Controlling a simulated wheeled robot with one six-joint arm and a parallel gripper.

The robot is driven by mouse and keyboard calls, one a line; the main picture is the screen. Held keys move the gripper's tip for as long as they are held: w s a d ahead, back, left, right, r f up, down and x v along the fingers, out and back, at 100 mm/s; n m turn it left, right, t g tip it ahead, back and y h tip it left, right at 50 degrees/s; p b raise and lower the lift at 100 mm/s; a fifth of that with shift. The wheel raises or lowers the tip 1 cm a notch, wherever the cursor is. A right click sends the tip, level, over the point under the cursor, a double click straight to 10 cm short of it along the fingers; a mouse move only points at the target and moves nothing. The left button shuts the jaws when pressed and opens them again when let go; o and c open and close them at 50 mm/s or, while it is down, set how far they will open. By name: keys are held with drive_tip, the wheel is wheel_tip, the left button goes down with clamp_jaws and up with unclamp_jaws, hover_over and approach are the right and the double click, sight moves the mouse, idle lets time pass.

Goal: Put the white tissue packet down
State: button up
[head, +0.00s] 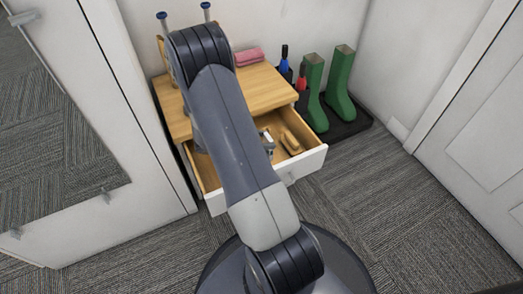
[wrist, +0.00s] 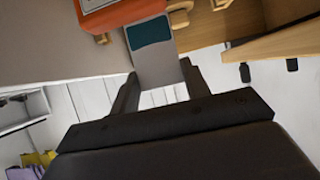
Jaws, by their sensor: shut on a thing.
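In the wrist view my gripper (wrist: 160,72) is shut on a flat white-grey packet with a dark teal panel, the white tissue packet (wrist: 152,38). The packet sticks out beyond the fingertips, and its far end is beside or against an orange thing with a pale panel (wrist: 110,13). I cannot tell whether they touch. In the head view my arm hides the gripper and most of what is around it, over the open drawer (head: 307,165) of a wooden-topped cabinet (head: 262,90).
A tan brush-like thing (head: 290,143) lies in the drawer. A folded pink cloth (head: 248,57) is on the cabinet top. A mirrored white door (head: 120,110) is close on the left. Carpet at right is clear.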

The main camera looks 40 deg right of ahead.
drive_tip(key=shift+f+b, duration=0.5)
drive_tip(key=shift+f, duration=1.8)
drive_tip(key=shift+f+b, duration=0.2)
drive_tip(key=shift+b, duration=0.15)
drive_tip(key=o, duration=1)
drive_tip(key=shift+r, duration=0.1)
drive_tip(key=shift+c, duration=0.2)
drive_tip(key=p+v, duration=0.3)
drive_tip(key=v, duration=0.9)
drive_tip(key=shift+r, duration=0.15)
